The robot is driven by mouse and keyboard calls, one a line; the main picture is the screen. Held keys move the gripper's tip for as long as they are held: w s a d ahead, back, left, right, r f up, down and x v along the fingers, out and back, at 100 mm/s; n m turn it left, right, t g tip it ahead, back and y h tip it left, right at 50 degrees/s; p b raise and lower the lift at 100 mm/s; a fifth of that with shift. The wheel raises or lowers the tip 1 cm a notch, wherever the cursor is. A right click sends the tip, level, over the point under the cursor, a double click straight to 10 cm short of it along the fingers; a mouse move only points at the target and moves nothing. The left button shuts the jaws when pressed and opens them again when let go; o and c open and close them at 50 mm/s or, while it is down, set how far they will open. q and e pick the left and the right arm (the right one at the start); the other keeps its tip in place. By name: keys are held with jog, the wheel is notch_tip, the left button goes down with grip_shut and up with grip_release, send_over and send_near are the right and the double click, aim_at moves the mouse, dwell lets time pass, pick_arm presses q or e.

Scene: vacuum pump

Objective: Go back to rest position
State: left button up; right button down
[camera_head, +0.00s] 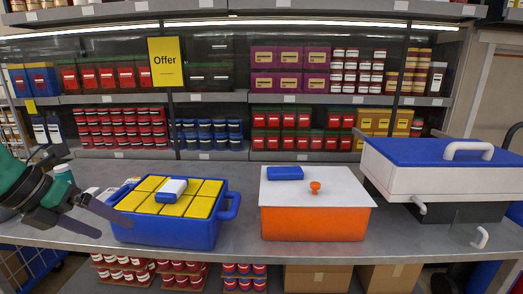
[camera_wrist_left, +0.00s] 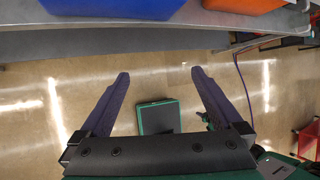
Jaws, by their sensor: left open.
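My left gripper (camera_head: 114,228) comes in from the left at the table's front, beside the left end of the blue crate. Its two dark fingers are apart with nothing between them. In the left wrist view the open fingers (camera_wrist_left: 161,71) hang over the floor, with the table edge above them. My right gripper is in neither view.
On the grey table (camera_head: 248,170) stand a blue crate (camera_head: 165,231) of yellow blocks with a blue-and-white piece (camera_head: 171,190) on top, an orange box (camera_head: 313,223) with a white lid and blue block (camera_head: 285,173), and a blue-topped white unit (camera_head: 440,180). Shelves stand behind.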

pick_arm(q)
jog(key=w+a+f+n+t+h, duration=0.1)
jog(key=w+a+f+n+t, duration=0.35)
jog(key=f+n, duration=0.35)
jog(key=w+a+f+n+t+h, duration=0.2)
jog(key=w+a+f+n+t, duration=0.3)
jog(key=f, duration=0.5)
jog(key=s+a+f+n+g+y, duration=0.1)
jog(key=s+a+f+n+y, duration=0.3)
jog(key=f, duration=0.7)
jog(key=f+n+g+y, duration=0.1)
jog(key=f+n+y, duration=0.2)
jog(key=f+n, duration=0.6)
jog(key=s+d+f+n+g+y, duration=0.1)
jog(key=s+d+f+n+g, duration=0.2)
jog(key=s+f, duration=0.85)
jog(key=s+d+f+n+g+y, duration=0.1)
jog(key=s+d+f+g, duration=0.2)
jog(key=s+d+f, duration=0.75)
jog(key=s+d+f+n+g, duration=0.1)
jog(key=s+d+f+g, duration=0.2)
jog(key=s+f, duration=0.2)
jog(key=s+d+f+n+g+h, duration=0.1)
jog(key=s+d+f+g, duration=0.2)
jog(key=s+f, duration=0.3)
jog(key=s, duration=0.5)
jog(key=shift+d+f+n+h, duration=0.3)
